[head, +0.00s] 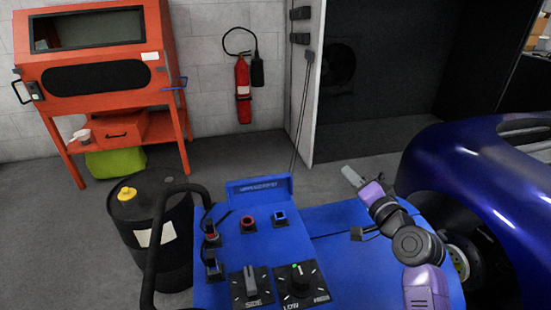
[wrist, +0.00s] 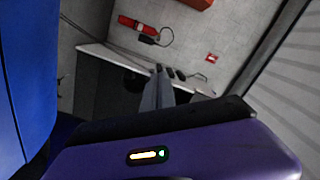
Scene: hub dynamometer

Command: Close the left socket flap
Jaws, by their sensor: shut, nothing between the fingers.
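My gripper (head: 349,173) is shut and empty, held above the far right part of the blue console (head: 335,213). In the wrist view its fingers (wrist: 158,72) are together and point toward the floor and wall area. A red fitting (head: 248,222) and a blue fitting (head: 280,217) sit on the console's upper face, left of my gripper and apart from it. Two more dark fittings, an upper one (head: 212,234) and a lower one (head: 212,267), stand along its left side. I cannot tell which of these is the left socket flap, or whether it is open.
Two knobs (head: 251,285) (head: 297,280) are on the console's near face. A black drum (head: 178,215) stands at left, a blue car (head: 480,170) at right. An orange cabinet (head: 95,75) and a fire extinguisher (head: 242,90) are behind. Grey floor behind the console is clear.

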